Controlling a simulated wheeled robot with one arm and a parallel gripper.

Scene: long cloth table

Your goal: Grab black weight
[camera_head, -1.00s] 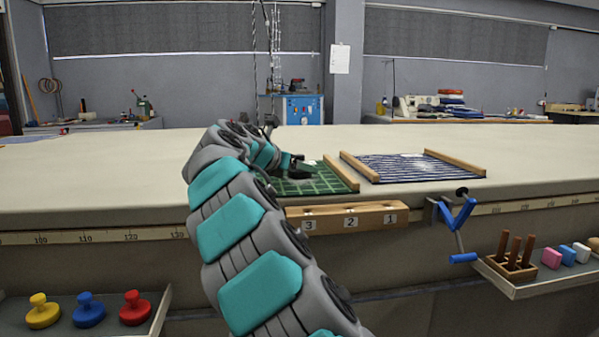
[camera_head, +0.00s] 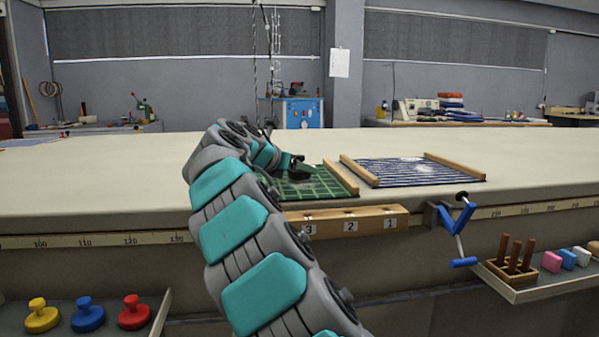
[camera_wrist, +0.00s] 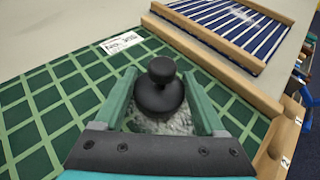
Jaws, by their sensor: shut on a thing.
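The black weight (camera_wrist: 158,97) has a round knob on a wider round body. It is upright between the two green fingers of my gripper (camera_wrist: 160,78) in the wrist view, and the gripper is shut on it. In the head view the black weight (camera_head: 299,170) shows as a small dark shape at the end of my arm, over the green checked cloth (camera_head: 325,187). A pale speckled patch (camera_wrist: 175,125) shows on the cloth below the weight. I cannot tell for sure whether the weight touches the cloth.
A wooden bar (camera_head: 341,177) edges the green cloth on the right. Beyond it lies a blue striped cloth (camera_head: 415,172) between wooden bars. A numbered wooden block (camera_head: 350,219) and a blue clamp (camera_head: 457,228) are at the table's front edge. The table is clear at left.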

